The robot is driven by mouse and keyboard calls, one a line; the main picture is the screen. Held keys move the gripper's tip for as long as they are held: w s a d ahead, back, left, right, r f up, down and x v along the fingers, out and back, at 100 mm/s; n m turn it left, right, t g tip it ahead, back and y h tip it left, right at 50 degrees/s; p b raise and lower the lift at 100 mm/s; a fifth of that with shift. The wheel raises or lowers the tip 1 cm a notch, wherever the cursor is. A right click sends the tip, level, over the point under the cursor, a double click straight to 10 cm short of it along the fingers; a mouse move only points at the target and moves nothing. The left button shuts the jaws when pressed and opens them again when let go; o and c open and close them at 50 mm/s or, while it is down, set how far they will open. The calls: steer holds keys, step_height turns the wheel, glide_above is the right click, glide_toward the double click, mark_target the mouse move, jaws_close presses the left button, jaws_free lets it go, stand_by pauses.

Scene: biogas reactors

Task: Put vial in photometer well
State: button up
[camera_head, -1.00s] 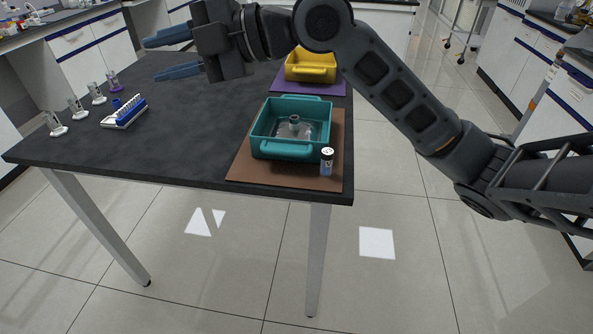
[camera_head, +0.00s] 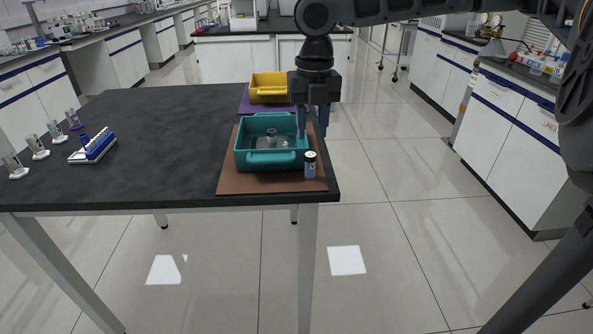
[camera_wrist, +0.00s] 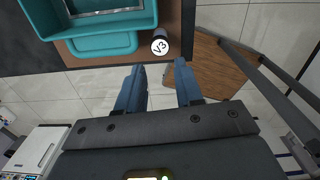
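The vial (camera_head: 310,168) is small and stands upright on the brown mat (camera_head: 235,182), beside the front right corner of the teal bin (camera_head: 242,157). In the wrist view its cap (camera_wrist: 160,47) reads V3. Inside the teal bin is a grey, partly clear device with a round raised centre (camera_head: 272,136); I cannot tell for sure that it is the photometer. My gripper (camera_head: 313,130) points down, open and empty, above and behind the vial. In the wrist view the vial lies just beyond the gap between the fingertips (camera_wrist: 158,68), not between them.
A yellow bin (camera_head: 269,98) stands on a purple mat behind. A blue-and-white rack (camera_head: 93,148) and several clear tubes on white bases (camera_head: 38,147) stand at the left. The dark table's (camera_head: 165,140) middle is clear. Its right edge lies close to the vial.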

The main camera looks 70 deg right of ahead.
mark_target(311, 154)
steer(key=shift+w+d+f+b, duration=0.1)
steer(key=shift+d+f+b, duration=0.05)
steer(key=shift+f, duration=1.8)
steer(key=shift+d+f+b, duration=0.1)
steer(key=shift+f+b, duration=0.05)
steer(key=shift+f, duration=1.75)
steer(key=shift+c, duration=0.3)
jaws_close()
